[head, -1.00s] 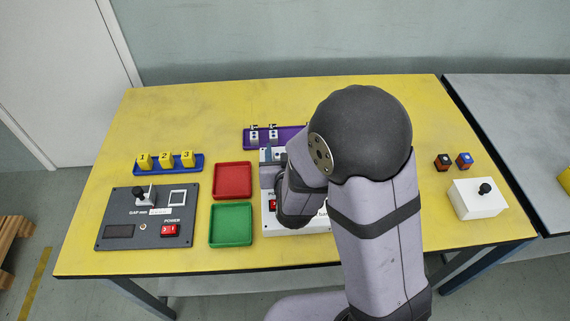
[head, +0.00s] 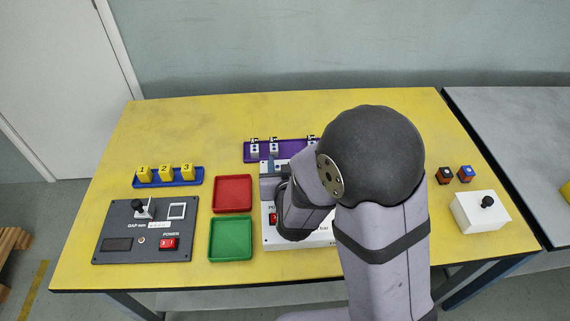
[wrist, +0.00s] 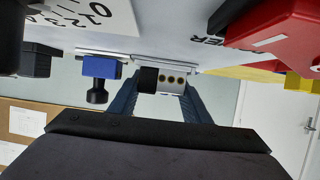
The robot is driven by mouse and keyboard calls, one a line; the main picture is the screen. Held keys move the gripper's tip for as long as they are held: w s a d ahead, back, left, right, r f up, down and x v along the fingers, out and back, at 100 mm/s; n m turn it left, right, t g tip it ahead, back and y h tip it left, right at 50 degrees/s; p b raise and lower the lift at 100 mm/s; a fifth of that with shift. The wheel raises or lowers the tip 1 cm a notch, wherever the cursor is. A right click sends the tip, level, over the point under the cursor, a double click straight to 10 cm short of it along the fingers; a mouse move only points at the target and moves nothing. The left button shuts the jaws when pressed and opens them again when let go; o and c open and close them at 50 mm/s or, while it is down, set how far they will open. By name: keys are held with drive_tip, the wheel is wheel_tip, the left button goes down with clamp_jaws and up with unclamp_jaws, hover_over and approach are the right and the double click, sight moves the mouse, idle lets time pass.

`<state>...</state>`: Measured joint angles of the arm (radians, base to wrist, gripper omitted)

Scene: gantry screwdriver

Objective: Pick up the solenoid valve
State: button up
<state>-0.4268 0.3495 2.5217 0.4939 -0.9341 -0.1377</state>
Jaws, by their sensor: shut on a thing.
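In the wrist view, my gripper (wrist: 161,86) has its two blue-grey fingers on either side of a small silver block with several round holes and a black cylinder, which looks like the solenoid valve (wrist: 172,79). The jaws are shut on it. The valve is close to the pale panel surface; I cannot tell whether it touches. In the head view, my arm hides most of the gripper and the valve, over the white box with a power switch (head: 271,240).
A purple tray (head: 286,155) with small silver-and-black parts lies behind. Red (head: 232,194) and green (head: 230,239) trays are left of the white box. In the wrist view, a blue-and-black fitting (wrist: 98,78) is beside the gripper and a red switch (wrist: 275,38) is at right.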

wheel_tip(320, 180, up, 10)
drive_tip(key=p, duration=0.2)
drive_tip(key=shift+f, duration=0.15)
